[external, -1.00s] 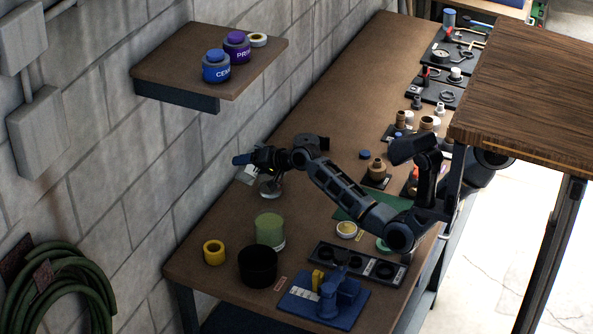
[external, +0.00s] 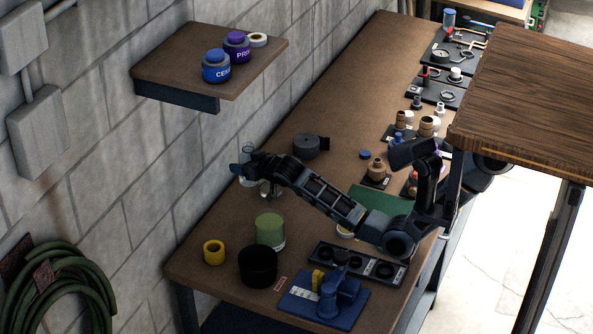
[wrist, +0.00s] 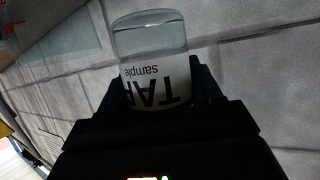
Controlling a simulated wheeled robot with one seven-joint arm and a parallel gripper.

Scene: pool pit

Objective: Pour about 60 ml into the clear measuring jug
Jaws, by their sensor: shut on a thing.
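My gripper (external: 247,172) is at the wall side of the bench, shut on a clear sample bottle (external: 248,153). In the wrist view the bottle (wrist: 150,40) sits between the fingers, with clear contents and a white label reading "TAP Sample" upside down. Its exact tilt is hard to tell. The clear measuring jug (external: 267,190) seems to stand on the bench just below and right of my gripper, partly hidden by my arm. Its fill level is too small to read. No stream is visible.
A dark round pot (external: 306,146) stands behind my gripper. The block wall is close on the left.

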